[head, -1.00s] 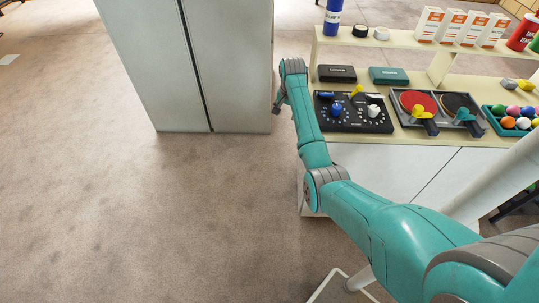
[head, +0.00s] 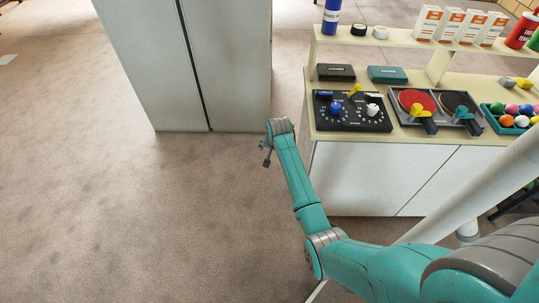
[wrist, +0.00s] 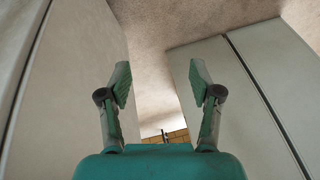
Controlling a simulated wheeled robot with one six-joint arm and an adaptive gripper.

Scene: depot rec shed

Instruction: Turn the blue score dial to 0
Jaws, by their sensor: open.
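The blue score dial (head: 336,108) is a round blue knob on the left of a black scoreboard panel (head: 352,123), which lies on the cream counter. White marks ring the dial; its setting is too small to read. A white dial (head: 373,109) sits to its right on the same panel. My gripper (head: 266,156) is left of the counter and lower in the head view, over open floor, apart from the panel. In the wrist view my gripper (wrist: 160,85) is open, with nothing between its fingers. The dial does not show in the wrist view.
A tall grey cabinet (head: 185,60) stands left of the counter (head: 415,136). Right of the panel are a paddle tray (head: 437,108) and a teal ball tray (head: 510,118). Two small boxes lie behind the panel. A raised shelf (head: 400,38) holds a blue bottle and cartons.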

